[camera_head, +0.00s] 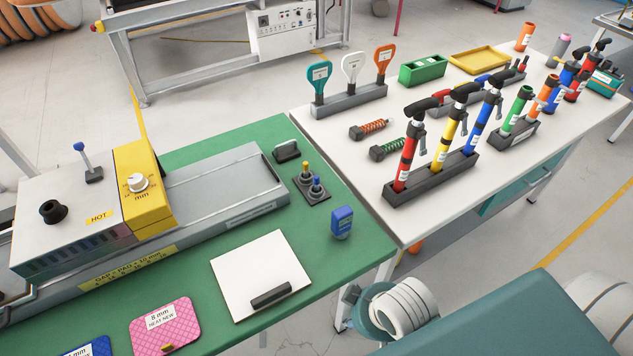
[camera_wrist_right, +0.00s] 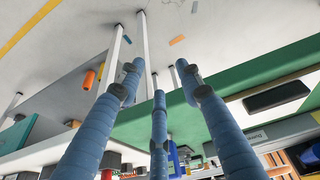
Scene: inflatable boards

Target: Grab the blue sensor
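A small blue device with a pale label, which looks like the blue sensor (camera_head: 342,222), stands upright on the green table (camera_head: 205,253), near its right edge in the head view. Nothing touches it there. In the right wrist view, my right gripper (camera_wrist_right: 158,75) shows three blue jointed fingers, spread apart with nothing between the tips. A blue shape (camera_wrist_right: 173,158) shows low behind the fingers; I cannot tell if it is the sensor. Neither gripper shows in the head view, so the right gripper's distance from the sensor is unclear.
A white board (camera_head: 240,292) with a black handle lies left of the sensor. A grey machine (camera_head: 225,195) fills the table's left. The white table (camera_head: 330,150) beyond holds several pumps (camera_head: 447,135).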

